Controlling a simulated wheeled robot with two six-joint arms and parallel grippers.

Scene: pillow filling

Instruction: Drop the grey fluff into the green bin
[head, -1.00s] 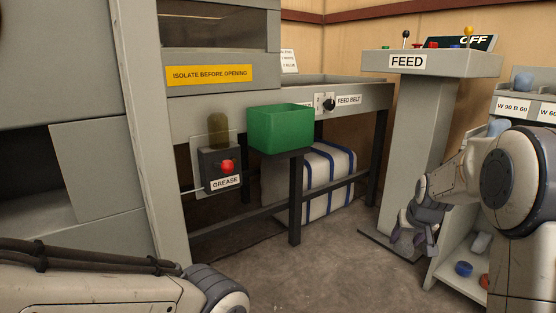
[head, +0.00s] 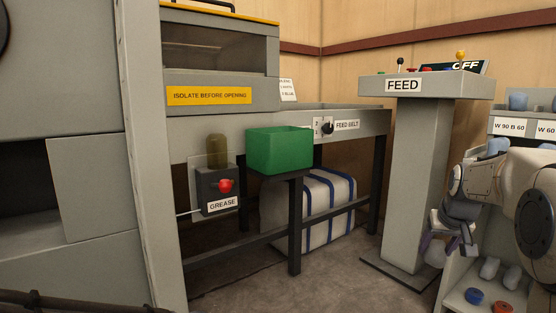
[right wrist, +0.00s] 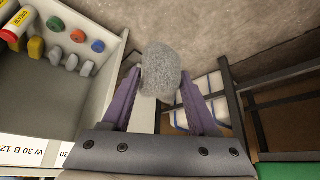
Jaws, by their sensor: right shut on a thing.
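The grey fluff (right wrist: 161,72) is a rounded, rough lump between the purple fingers of my right gripper (right wrist: 160,92). The gripper is shut on it and holds it in the air. The green bin (head: 281,152) stands open-topped on a small dark stand at the centre, well to the left of my right gripper. Its inside is mostly hidden. A green surface (right wrist: 290,170) shows at the lower right of the right wrist view. My left gripper is out of view.
The grey FEED post (head: 415,170) stands between the bin and my right arm. A grease box with a red knob (head: 225,186) is left of the bin. A striped bale (head: 318,208) lies under the feed belt. The shelf unit (head: 465,290) holds several small items.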

